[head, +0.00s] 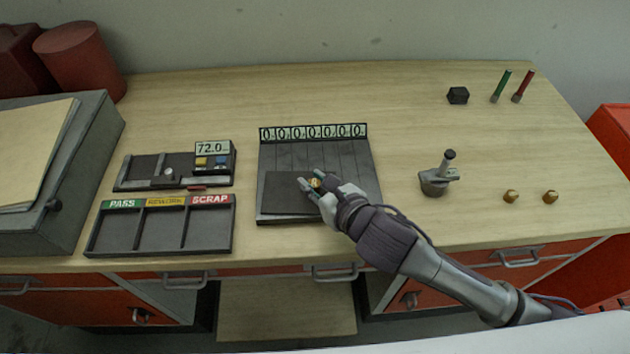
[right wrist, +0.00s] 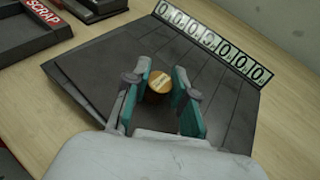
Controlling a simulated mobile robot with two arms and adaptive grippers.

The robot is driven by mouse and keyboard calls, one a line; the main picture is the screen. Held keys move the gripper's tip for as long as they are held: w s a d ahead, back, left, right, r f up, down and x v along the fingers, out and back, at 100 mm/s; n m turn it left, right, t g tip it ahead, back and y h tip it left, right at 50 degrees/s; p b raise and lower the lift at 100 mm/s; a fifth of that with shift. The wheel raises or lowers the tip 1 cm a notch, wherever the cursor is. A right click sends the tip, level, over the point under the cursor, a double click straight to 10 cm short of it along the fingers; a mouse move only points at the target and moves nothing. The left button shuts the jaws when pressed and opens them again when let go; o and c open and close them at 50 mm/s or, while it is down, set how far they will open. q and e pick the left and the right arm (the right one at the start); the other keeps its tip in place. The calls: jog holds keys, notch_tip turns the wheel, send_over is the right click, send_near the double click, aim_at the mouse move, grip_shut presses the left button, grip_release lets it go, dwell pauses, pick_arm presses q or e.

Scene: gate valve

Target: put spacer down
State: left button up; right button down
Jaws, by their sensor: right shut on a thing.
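The spacer (head: 316,183) is a small, round, brass-coloured piece with a pale top, seen between my right gripper's fingertips. It also shows in the right wrist view (right wrist: 159,84). My right gripper (head: 313,188) is shut on it, with a teal-padded finger on each side. Both are over the front-middle part of the dark lane board (head: 290,158), which has a row of zero counters along its back edge. I cannot tell whether the spacer touches the board. My left gripper is not in view.
A PASS/SCRAP sorting tray (head: 160,252) and a gauge reading 72.0 (head: 213,147) stand left of the board. A grey metal fixture (head: 436,185), two brass pieces (head: 511,196), a black block (head: 458,95) and green and red markers stand right. The back middle of the bench is clear.

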jog(key=shift+f, duration=0.1)
jog(key=c, duration=1)
grip_release()
jog(key=shift+o, duration=0.2)
jog(key=shift+r, duration=0.2)
jog(key=v, duration=0.4)
jog(key=b+v, duration=0.1)
jog(key=v, duration=0.3)
jog(key=shift+s+d+f, duration=0.1)
jog(key=shift+s+d, duration=0.1)
jog(key=shift+s, duration=0.1)
jog(key=p+v, duration=0.3)
jog(key=shift+s+d+r, duration=0.1)
jog(key=shift+s+r, duration=0.1)
